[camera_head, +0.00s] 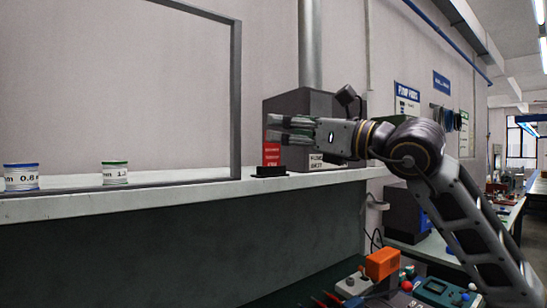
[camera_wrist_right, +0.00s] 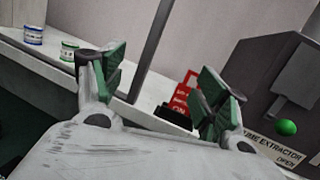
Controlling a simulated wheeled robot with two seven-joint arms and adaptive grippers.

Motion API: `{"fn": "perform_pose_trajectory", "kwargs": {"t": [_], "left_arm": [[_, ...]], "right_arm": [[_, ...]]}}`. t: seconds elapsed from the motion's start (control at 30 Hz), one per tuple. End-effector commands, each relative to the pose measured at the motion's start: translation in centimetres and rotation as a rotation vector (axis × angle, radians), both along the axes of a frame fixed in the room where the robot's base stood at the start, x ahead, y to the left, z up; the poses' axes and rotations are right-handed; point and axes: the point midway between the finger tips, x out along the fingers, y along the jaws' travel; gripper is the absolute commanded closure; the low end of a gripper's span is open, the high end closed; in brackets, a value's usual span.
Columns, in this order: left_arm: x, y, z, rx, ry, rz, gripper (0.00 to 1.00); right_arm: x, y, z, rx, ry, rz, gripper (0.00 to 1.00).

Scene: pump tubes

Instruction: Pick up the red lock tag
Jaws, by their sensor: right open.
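The red lock tag (camera_head: 271,157) stands upright in a small black holder (camera_head: 269,172) on the shelf, in front of a dark box. Its upper part is partly behind my right gripper's fingers in the head view. In the right wrist view the tag (camera_wrist_right: 181,98) shows beyond and between the fingers, nearer the right one. My right gripper (camera_head: 274,128) is open and empty, at about the height of the tag's top in the head view, apart from the tag in the wrist view. My left gripper is not in view.
The dark fume extractor box (camera_head: 290,103) stands right behind the tag. A blue-banded spool (camera_head: 21,177) and a green-banded spool (camera_head: 115,173) sit at left on the pale shelf (camera_head: 190,187). A grey frame post (camera_head: 236,100) rises left of the tag.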

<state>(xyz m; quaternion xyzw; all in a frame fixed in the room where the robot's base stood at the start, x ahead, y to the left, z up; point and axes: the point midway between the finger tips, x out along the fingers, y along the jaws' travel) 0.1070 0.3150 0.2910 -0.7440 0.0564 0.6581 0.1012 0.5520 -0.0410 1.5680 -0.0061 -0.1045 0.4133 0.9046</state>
Motion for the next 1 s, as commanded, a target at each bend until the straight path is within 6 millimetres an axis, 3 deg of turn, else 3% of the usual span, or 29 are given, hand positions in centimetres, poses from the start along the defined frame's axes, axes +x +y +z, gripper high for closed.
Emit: {"fn": "perform_pose_trajectory", "kwargs": {"t": [0.33,0.7,1.0], "left_arm": [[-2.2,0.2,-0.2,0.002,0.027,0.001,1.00],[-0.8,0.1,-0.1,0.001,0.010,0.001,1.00],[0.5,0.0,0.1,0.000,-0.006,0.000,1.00]], "right_arm": [[1.8,-1.9,-1.5,-0.055,0.038,-0.150,0.27],[3.7,-4.0,-4.1,-0.071,0.182,-0.270,0.27],[3.7,-4.1,-4.2,-0.049,0.206,-0.268,0.27]]}}
